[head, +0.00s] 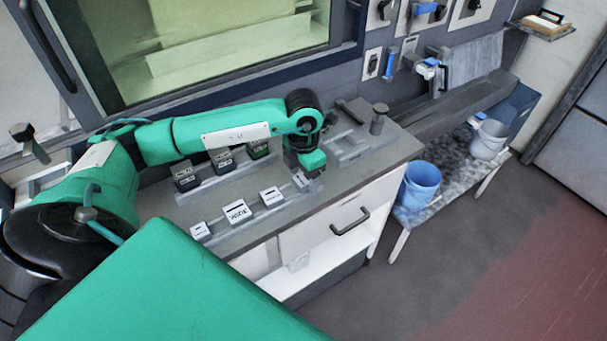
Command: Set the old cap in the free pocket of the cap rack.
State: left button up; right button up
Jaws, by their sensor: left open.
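My left gripper (308,172) is open, pointing down over the front right part of the grey counter. A small white block (301,182) sits at its fingertips; I cannot tell whether they touch. Several white-topped blocks with dark marks, such as one near the middle (236,211) and one to its right (271,197), stand along the counter's front strip. Dark blocks with pale labels (222,160) stand in a row behind, partly hidden by my arm. I cannot tell which piece is the old cap or which holder is the cap rack. My right gripper is out of view.
A grey recessed tray (352,150) and a dark cylinder (379,118) are on the counter's right end. A blue bucket (420,186) and a grey bucket (488,140) stand on a low bench at right. A drawer handle (350,223) juts from the counter front.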

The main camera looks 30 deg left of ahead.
pick_arm(q)
jog(key=shift+r, duration=0.1)
notch_tip(320, 180, up, 14)
jog(key=b, duration=0.2)
jog(key=shift+f, duration=0.2)
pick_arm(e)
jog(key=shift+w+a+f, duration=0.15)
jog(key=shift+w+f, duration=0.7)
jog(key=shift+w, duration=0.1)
